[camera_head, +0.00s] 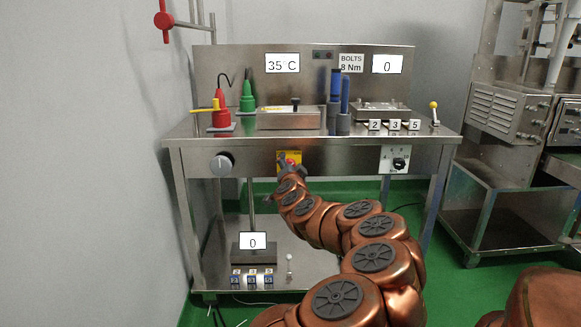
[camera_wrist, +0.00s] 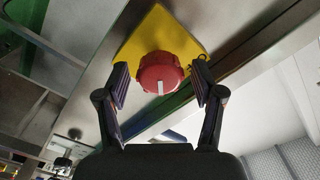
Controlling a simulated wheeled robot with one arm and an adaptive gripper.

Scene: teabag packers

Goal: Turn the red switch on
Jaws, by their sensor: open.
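The red switch (camera_wrist: 159,73) is a round knob with a white mark, on a yellow plate (camera_wrist: 182,38) in the wrist view. In the head view the red switch (camera_head: 291,158) shows on its yellow plate on the front of the steel bench, partly covered by my gripper. My gripper (camera_wrist: 159,82) is open, with one finger on each side of the knob. Small gaps seem to show between the fingers and the knob; I cannot tell whether either finger touches it. My gripper (camera_head: 290,168) also shows at the bench front in the head view.
The steel bench (camera_head: 250,130) carries a red stand (camera_head: 221,113), a green stand (camera_head: 247,97) and blue cylinders (camera_head: 345,95). A lower shelf (camera_head: 310,272) is below.

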